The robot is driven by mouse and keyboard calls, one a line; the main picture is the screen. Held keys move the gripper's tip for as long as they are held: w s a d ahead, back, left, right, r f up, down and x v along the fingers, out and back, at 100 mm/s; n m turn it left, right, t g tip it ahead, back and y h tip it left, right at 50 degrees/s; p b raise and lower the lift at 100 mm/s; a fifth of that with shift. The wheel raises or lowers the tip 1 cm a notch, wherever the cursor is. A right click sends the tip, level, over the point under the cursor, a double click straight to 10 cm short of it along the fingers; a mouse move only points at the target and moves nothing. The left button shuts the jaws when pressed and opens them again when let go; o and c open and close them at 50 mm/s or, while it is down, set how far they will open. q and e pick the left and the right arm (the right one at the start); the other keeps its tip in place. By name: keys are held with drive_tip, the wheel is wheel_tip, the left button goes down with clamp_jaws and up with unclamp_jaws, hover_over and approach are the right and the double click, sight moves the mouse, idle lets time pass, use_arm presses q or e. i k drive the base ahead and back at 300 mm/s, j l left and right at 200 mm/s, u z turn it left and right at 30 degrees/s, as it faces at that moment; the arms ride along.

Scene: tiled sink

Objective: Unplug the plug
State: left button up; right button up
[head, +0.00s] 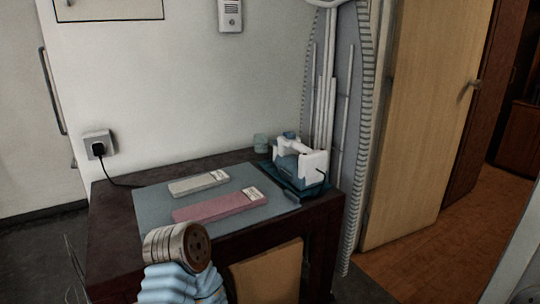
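A black plug (98,149) sits in a pale wall socket (98,138) at the left, above the left back corner of the dark table. Its black cord (115,181) hangs down and runs onto the tabletop, toward the grey mat. The plug looks fully seated in the socket. No gripper fingers show in the head view. A metal cylinder on a ribbed light blue part stands at the bottom, in front of the table; it looks like part of my arm, well below and to the right of the plug.
The dark table (122,205) carries a grey mat (155,203) with a beige block (198,184) and a pink block (220,205). A white and teal appliance (300,160) stands at the right end beside a small cup (261,143). The wall around the socket is clear.

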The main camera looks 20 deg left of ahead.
sight(98, 148)
drive_tip(key=u, duration=1.75)
drive_tip(key=i+j+z, duration=0.15)
drive_tip(key=j+z, duration=0.25)
drive_tip(key=j, duration=0.8)
drive_tip(key=j+z, duration=0.35)
drive_tip(key=j, duration=0.85)
